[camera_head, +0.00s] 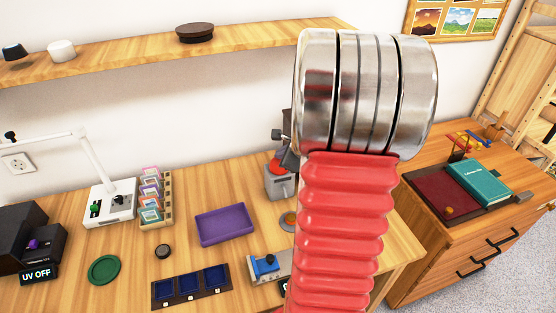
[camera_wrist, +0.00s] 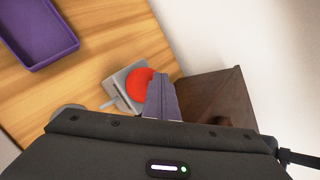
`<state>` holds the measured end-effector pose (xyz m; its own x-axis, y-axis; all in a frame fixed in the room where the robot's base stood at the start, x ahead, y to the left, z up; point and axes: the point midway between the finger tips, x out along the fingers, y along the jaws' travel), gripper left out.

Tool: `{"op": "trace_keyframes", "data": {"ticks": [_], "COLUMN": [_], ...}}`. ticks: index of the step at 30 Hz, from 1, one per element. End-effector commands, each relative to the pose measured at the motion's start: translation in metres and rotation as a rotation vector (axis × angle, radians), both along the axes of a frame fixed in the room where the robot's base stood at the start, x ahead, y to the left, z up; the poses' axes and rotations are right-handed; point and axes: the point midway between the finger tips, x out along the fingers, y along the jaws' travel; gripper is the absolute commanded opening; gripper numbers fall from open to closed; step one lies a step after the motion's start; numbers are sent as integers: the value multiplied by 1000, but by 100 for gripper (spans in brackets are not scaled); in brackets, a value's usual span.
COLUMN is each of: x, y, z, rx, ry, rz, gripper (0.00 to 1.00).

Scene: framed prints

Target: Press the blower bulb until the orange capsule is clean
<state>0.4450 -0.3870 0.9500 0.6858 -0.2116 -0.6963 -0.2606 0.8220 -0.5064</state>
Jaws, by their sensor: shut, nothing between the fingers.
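The blower bulb (camera_wrist: 138,84) is a round red-orange ball on a grey base (camera_wrist: 121,92) in the wrist view, with a grey spout pointing down-left. In the head view the grey base (camera_head: 279,183) stands near the back of the desk, partly hidden by my arm. My gripper (camera_wrist: 160,80) is shut and empty. Its fingertips overlap the bulb's right edge in the wrist view; I cannot tell whether they touch it. The orange capsule is not clearly seen; a small round grey dish with an orange-brown middle (camera_head: 289,221) shows beside my arm.
A purple tray (camera_head: 224,225) lies left of the blower. A dark rack with blue compartments (camera_head: 191,288) and a blue device (camera_head: 267,266) are at the front. A dark brown block (camera_wrist: 215,98) stands right of the blower. My red bellows arm hides the desk's right part.

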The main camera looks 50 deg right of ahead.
Motion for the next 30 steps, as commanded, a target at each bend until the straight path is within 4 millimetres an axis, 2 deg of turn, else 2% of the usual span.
{"op": "trace_keyframes", "data": {"ticks": [9, 22, 30], "x": [0, 0, 0], "y": [0, 0, 0], "z": [13, 16, 33], "rx": [-2, -1, -2], "ry": [1, 0, -1], "rz": [1, 0, 1], "gripper": [0, 0, 0]}}
